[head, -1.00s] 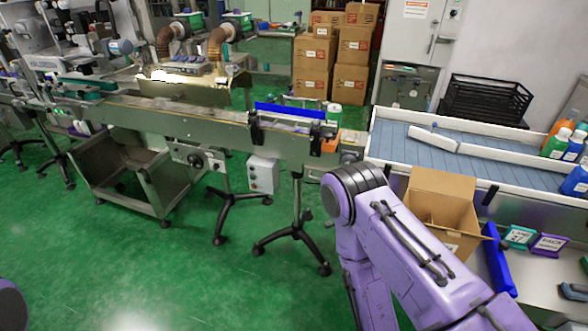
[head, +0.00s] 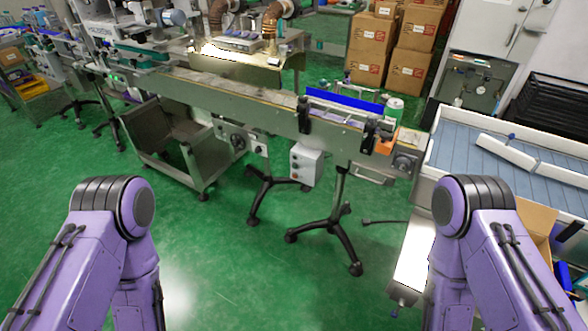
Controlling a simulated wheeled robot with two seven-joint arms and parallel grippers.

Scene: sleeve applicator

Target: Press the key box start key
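The key box (head: 307,165) is a small light-grey box mounted under the conveyor, left of a black tripod stand. A few small keys show on its left face, one of them reddish; their labels are too small to read, so I cannot tell which is the start key. My two purple arms show at the lower left and lower right, both well short of the box. Neither gripper is in view.
The conveyor (head: 235,95) runs across behind the box. A black stand (head: 335,225) with spread feet is on the green floor (head: 250,270). A metal cart (head: 165,140) is at left, a blue-grey belt table (head: 480,150) and an open carton (head: 540,220) at right.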

